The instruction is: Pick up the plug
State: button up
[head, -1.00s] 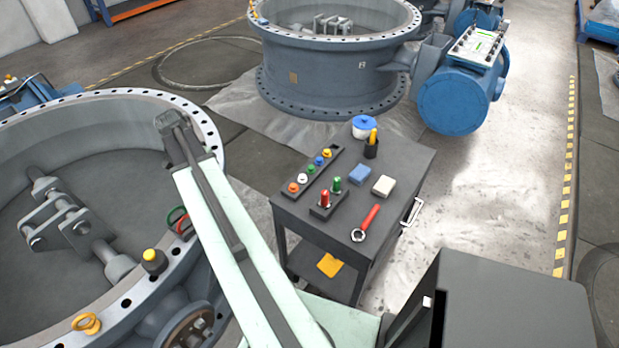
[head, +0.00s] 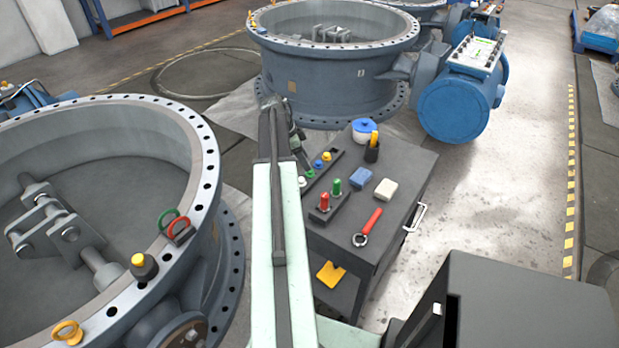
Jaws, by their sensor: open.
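Several small round plugs with coloured caps stand in a long dark tray (head: 337,156) on the cart top. A yellow (head: 327,156), a blue (head: 318,163) and a green plug (head: 309,174) show, with a white one (head: 302,182) partly behind my arm. I cannot tell which is the plug meant. A red (head: 324,202) and a green upright piece (head: 337,187) stand in a shorter block. My gripper (head: 305,166) is small and dark at the arm's end, over or beside the long tray's left side. It is open, holding nothing I can see; its fingertips are hard to make out.
Large valve rings stand left (head: 205,165) and behind (head: 330,75). Floor right of the cart is clear.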

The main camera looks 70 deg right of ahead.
jog(key=b+x, duration=0.4)
jog(key=x, duration=0.1)
jog(key=shift+a+f, duration=0.1)
jog(key=shift+a, duration=0.1)
jog(key=shift+r, duration=0.2)
grip_shut()
jog(key=shift+r, duration=0.1)
notch_tip(320, 180, up, 4)
jog(key=p, duration=0.4)
jog(key=w+a+p, duration=0.1)
jog(key=w+a, duration=0.1)
jog(key=a, duration=1.4)
jog(key=shift+r, duration=0.45)
